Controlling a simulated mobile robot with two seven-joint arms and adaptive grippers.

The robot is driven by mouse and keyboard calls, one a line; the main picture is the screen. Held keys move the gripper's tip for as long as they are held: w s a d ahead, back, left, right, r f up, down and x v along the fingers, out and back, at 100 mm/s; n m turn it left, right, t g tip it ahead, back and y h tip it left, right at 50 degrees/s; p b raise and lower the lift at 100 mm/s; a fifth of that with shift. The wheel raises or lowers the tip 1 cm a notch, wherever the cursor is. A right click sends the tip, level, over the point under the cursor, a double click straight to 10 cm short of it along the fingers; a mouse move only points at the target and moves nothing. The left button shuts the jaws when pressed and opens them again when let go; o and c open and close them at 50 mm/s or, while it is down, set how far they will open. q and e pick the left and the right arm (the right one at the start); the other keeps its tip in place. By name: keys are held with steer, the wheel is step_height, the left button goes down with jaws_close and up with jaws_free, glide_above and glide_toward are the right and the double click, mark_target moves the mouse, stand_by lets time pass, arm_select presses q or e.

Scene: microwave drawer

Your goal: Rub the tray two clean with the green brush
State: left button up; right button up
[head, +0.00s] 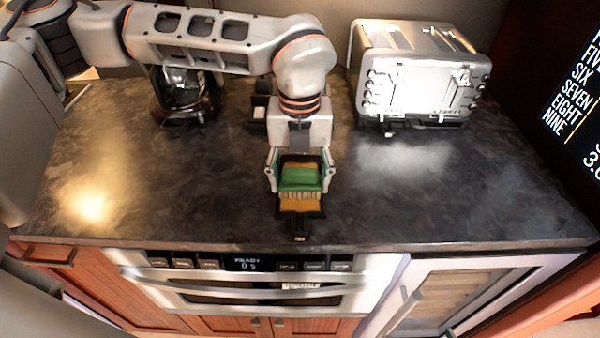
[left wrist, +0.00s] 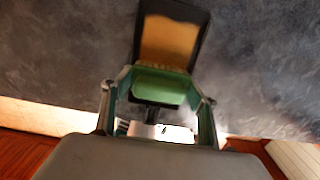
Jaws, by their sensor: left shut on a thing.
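My left gripper (head: 299,178) reaches down over the counter and is shut on the green brush (head: 300,177). The brush's pale bristles show on its near side in the head view. A small dark tray with a yellow-brown inside (head: 300,206) lies under the brush near the counter's front, with a dark handle toward the edge. In the left wrist view the green brush (left wrist: 160,86) sits between the fingers and overlaps one end of the tray (left wrist: 170,40). I cannot tell whether the bristles touch it. The tray's middle is partly hidden by the gripper and brush. My right gripper is not seen.
A silver toaster (head: 420,80) stands at the back right, and a coffee maker with a glass jug (head: 183,95) at the back left. A small dark item (head: 258,112) lies behind the gripper. The dark counter (head: 430,205) is clear at both sides. An oven (head: 250,285) is below its front edge.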

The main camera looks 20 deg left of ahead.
arm_select(q)
steer(key=shift+s, duration=0.1)
steer(key=shift+s+d, duration=0.25)
steer(key=shift+s, duration=0.35)
steer(key=shift+s+d, duration=0.2)
steer(key=shift+s, duration=0.4)
steer(key=shift+w+a+f, duration=0.1)
steer(key=shift+w+a, duration=0.15)
steer(key=shift+w, duration=0.45)
steer(key=shift+w+a, duration=0.2)
steer(key=shift+w, duration=0.5)
steer(key=shift+w, duration=0.15)
steer(key=shift+w+a, duration=0.2)
steer(key=shift+w, duration=0.45)
steer(key=shift+w+a, duration=0.2)
steer(key=shift+w, duration=0.45)
steer(key=shift+w+a, duration=0.2)
steer(key=shift+w, duration=0.5)
steer(key=shift+w+a, duration=0.2)
steer(key=shift+w, duration=0.5)
